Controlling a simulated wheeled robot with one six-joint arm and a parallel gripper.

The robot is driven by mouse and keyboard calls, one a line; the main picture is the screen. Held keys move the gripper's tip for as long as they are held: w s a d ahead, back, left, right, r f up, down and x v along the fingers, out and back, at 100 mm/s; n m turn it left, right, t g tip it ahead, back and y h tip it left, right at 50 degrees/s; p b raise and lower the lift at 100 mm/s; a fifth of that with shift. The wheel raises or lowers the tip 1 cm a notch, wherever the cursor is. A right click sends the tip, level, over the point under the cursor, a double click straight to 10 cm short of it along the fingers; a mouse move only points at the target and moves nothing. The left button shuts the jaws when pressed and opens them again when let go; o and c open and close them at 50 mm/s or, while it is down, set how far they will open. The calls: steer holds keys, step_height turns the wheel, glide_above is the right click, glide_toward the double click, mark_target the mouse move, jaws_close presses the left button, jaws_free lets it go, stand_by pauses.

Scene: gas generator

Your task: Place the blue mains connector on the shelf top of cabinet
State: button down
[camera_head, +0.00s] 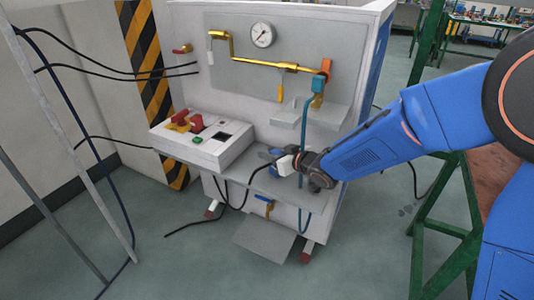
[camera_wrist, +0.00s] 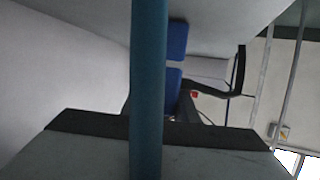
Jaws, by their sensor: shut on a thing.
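The blue mains connector (camera_head: 275,153) shows as a small blue piece at the tip of my gripper (camera_head: 282,163), in front of the cabinet (camera_head: 180,80). My gripper is shut on it, just above the grey lower shelf (camera_head: 262,190) of the cabinet. In the wrist view the blue connector (camera_wrist: 172,90) is partly hidden behind a teal hose (camera_wrist: 147,90). I cannot tell whether the connector touches the shelf. The fingertips are small and partly hidden in the head view.
A white control box (camera_head: 208,145) with red and green parts stands left on the shelf. The teal hose (camera_head: 304,125) hangs close to my gripper. Black cables hang below the shelf. A green frame (camera_head: 425,215) stands to the right.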

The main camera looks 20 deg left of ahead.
steer(key=c, duration=1.4)
jaws_free()
steer(key=shift+f, duration=0.1)
steer(key=shift+d+r, duration=0.2)
steer(key=v, duration=1.1)
steer(key=shift+s+d, duration=0.2)
steer(key=shift+d, duration=0.05)
steer(key=shift+r, duration=0.1)
